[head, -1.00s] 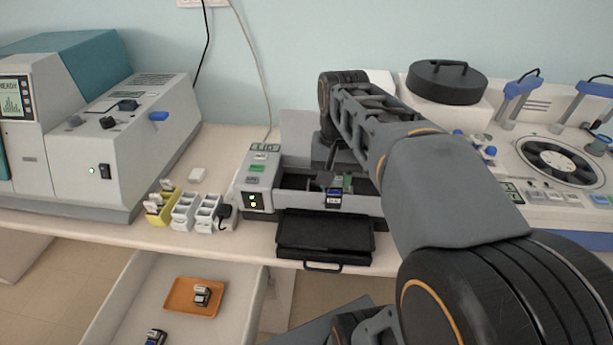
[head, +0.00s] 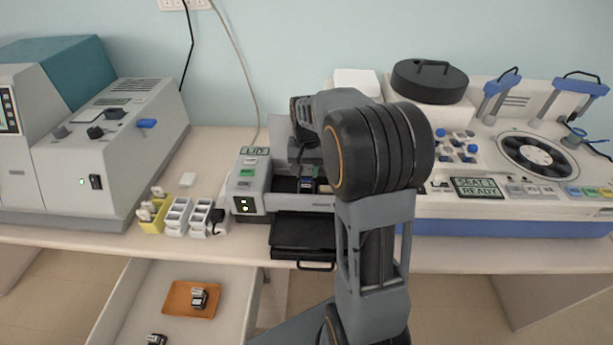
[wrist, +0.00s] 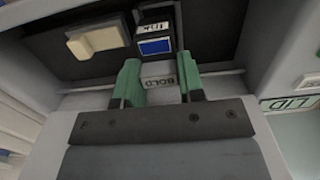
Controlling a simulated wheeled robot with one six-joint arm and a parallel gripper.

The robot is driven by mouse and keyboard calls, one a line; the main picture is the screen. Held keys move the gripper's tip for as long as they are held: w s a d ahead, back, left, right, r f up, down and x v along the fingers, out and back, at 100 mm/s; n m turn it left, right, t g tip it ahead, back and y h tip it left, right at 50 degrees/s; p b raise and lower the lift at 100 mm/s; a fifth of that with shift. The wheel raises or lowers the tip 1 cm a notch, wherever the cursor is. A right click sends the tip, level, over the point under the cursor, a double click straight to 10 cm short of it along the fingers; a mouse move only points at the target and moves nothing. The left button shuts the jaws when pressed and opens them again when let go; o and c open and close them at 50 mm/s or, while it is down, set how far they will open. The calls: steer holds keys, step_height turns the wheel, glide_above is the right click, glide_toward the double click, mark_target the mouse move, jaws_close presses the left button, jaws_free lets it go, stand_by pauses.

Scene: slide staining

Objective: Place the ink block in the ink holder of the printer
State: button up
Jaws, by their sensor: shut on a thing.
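The printer (head: 246,200) stands on the bench with its dark front bay open and a black tray (head: 302,236) out in front. The ink block, with a blue face (head: 308,184), is in the bay opening in the head view. In the wrist view my gripper (wrist: 158,82) has green fingers shut on a grey part of it lettered seemingly "BOLD" (wrist: 160,81). The blue-faced part (wrist: 154,46) lies just beyond the fingertips and seems to belong to the same block. A beige tab (wrist: 96,40) is beside it. Whether the block touches the holder cannot be told.
My arm hides the printer's right side in the head view. A yellow rack (head: 152,222) and white racks (head: 178,217) stand left of the printer. An open drawer below holds an orange tray (head: 176,300). A staining machine (head: 490,120) is at right.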

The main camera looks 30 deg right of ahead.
mark_target(306, 178)
steer(key=shift+w+f, duration=0.15)
steer(key=shift+f, duration=1.55)
steer(key=shift+f, duration=0.1)
steer(key=shift+f, duration=0.15)
steer(key=o, duration=0.7)
